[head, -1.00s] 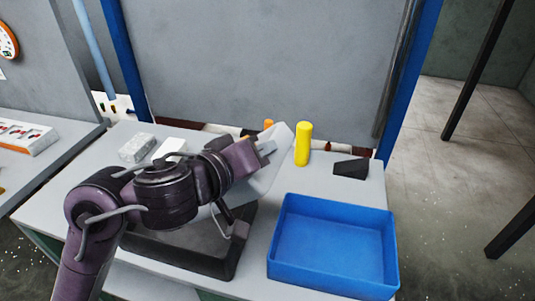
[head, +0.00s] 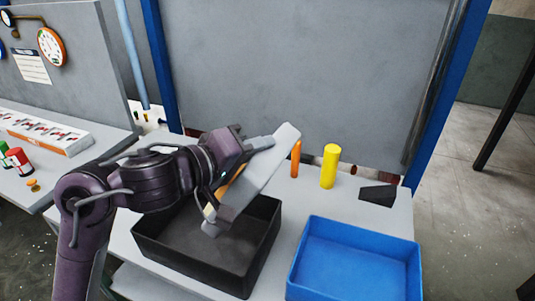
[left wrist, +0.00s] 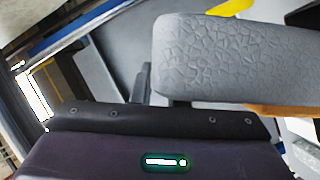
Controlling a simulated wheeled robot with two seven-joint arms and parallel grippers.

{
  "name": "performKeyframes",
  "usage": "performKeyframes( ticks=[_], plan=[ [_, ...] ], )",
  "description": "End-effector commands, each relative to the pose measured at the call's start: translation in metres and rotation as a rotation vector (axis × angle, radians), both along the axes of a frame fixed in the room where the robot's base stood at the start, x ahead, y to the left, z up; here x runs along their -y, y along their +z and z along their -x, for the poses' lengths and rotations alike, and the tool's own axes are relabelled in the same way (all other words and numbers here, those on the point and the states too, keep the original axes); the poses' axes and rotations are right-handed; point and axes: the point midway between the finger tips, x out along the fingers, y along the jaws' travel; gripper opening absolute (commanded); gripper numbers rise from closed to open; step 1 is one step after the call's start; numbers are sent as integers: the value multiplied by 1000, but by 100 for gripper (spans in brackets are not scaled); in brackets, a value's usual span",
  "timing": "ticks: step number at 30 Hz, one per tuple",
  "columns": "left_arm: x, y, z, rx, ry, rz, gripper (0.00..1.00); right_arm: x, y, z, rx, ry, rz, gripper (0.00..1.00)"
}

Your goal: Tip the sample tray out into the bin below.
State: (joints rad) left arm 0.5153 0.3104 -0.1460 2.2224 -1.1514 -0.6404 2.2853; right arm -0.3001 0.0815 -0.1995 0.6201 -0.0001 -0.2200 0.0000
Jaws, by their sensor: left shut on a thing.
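The sample tray (head: 268,172), pale grey, is held steeply tilted, its upper end to the right and its lower end to the left. My left gripper (head: 260,144) is shut on it near its upper part. The black bin (head: 262,262) stands on the table below the tray. A small grey piece (head: 210,229) shows at the tray's lower end, over the bin; I cannot tell if it is loose. The tray's inner face is mostly hidden. My right gripper is not in view.
A blue bin (head: 352,262) stands to the right of the black one. A yellow cylinder (head: 329,167), an orange stick (head: 295,158) and a dark wedge (head: 377,195) stand behind. A grey panel (head: 300,70) between blue posts closes the back.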

Motion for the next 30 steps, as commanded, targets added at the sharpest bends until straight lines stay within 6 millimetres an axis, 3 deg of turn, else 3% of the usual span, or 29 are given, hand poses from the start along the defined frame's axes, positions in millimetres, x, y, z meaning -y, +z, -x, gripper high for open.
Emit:
performKeyframes(
  ticks=[26,30],
  plan=[
    [-54,14,-25,-109,1,235,0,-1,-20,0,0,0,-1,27],
    [-63,16,-30,-130,1,270,0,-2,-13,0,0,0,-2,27]
  ],
)
